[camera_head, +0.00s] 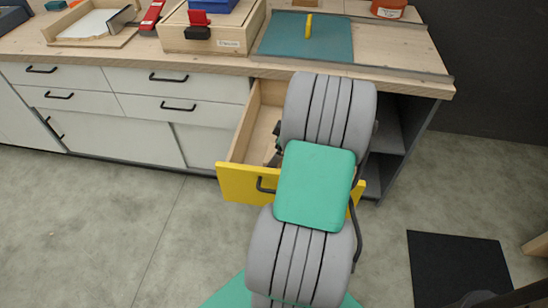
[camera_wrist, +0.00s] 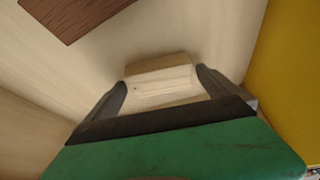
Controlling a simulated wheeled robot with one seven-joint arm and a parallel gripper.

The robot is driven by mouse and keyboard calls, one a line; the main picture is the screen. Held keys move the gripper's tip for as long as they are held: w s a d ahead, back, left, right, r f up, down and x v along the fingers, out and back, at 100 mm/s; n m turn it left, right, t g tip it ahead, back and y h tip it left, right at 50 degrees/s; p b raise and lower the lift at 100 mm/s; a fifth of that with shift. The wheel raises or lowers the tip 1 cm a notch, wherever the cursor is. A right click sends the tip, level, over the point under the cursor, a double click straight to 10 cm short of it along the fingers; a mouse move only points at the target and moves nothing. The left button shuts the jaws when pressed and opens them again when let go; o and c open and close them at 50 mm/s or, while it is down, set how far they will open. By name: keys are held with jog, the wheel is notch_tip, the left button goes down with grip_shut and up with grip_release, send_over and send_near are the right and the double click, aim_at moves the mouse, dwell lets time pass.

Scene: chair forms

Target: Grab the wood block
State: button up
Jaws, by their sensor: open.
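The wood block (camera_wrist: 160,77), a small pale block, lies on the bottom of the open drawer (camera_head: 237,184) in the wrist view. My gripper (camera_wrist: 161,84) reaches down into the drawer. Its two dark fingers are apart, one on each side of the block. I cannot tell whether either finger touches it. In the head view my grey and green arm covers the block and most of the gripper.
A dark brown wooden piece (camera_wrist: 75,14) lies in the drawer near the block. The yellow drawer front (camera_wrist: 288,85) stands close on the right in the wrist view. The workbench top (camera_head: 400,52) above holds a teal mat (camera_head: 275,38) and a wooden box (camera_head: 235,36).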

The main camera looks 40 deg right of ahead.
jog(key=shift+c, duration=0.3)
jog(key=shift+r, duration=0.1)
jog(key=c, duration=1.2)
jog(key=shift+r, duration=0.1)
jog(key=shift+c, duration=0.2)
